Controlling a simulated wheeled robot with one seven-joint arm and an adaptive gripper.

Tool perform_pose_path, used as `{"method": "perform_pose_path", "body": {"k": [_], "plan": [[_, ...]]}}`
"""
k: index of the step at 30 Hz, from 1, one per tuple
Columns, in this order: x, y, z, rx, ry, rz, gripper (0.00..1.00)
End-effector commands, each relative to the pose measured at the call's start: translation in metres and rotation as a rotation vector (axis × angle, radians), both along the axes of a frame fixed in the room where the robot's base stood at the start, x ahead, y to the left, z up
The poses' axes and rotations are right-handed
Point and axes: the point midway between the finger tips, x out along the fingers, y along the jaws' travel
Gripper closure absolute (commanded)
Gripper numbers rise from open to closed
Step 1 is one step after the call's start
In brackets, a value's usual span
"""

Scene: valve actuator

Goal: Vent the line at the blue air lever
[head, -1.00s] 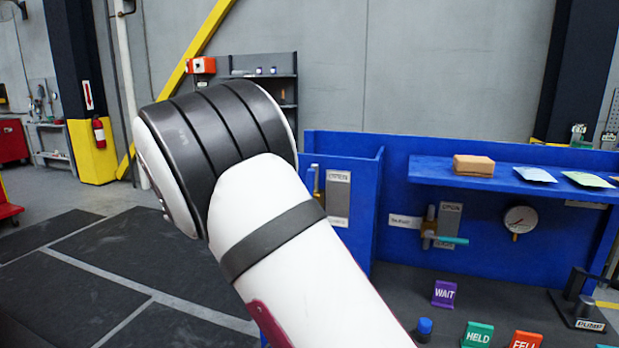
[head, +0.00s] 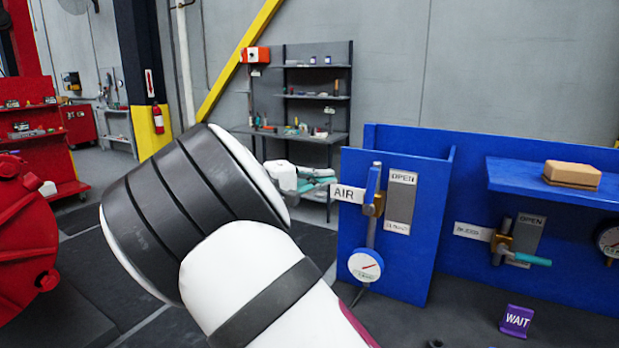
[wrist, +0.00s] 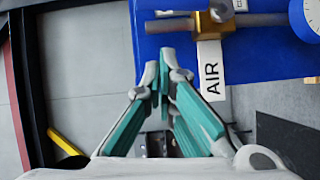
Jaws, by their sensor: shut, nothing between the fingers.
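The blue air lever (head: 373,184) points upright on a brass valve body (head: 374,206) in a vertical pipe, on the blue panel beside the AIR label (head: 345,193). A grey plate to its right reads OPEN at the top; its lower label is too small to read. A round gauge (head: 365,266) sits below. My gripper (head: 332,180) is left of the AIR label, shut and empty, apart from the lever. In the wrist view my teal-padded fingertips (wrist: 164,66) are together, with the brass body (wrist: 214,20) and AIR label (wrist: 210,70) ahead and to the right.
A second valve with a teal handle (head: 530,259) is on the back panel to the right. A shelf (head: 510,178) above it carries a tan box (head: 572,174). A purple WAIT sign (head: 516,321) stands on the bench. A red machine (head: 25,240) is at the left.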

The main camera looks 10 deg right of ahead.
Motion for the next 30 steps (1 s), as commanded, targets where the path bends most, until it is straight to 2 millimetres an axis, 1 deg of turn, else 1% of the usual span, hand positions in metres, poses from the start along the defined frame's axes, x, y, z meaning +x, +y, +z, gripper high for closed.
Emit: {"method": "perform_pose_path", "body": {"k": [1, 5, 7, 12, 18, 30], "plan": [[0.003, -0.011, 0.0, -0.001, 0.0, -0.005, 1.0], [0.013, -0.033, -0.001, 0.0, 0.0, -0.003, 1.0], [0.006, -0.042, -0.001, -0.001, 0.002, -0.003, 1.0], [0.0, -0.059, -0.004, 0.001, 0.0, -0.001, 1.0], [-0.002, -0.066, -0.006, 0.001, 0.0, -0.001, 1.0], [-0.002, -0.066, -0.005, 0.009, -0.006, 0.0, 1.0]]}}
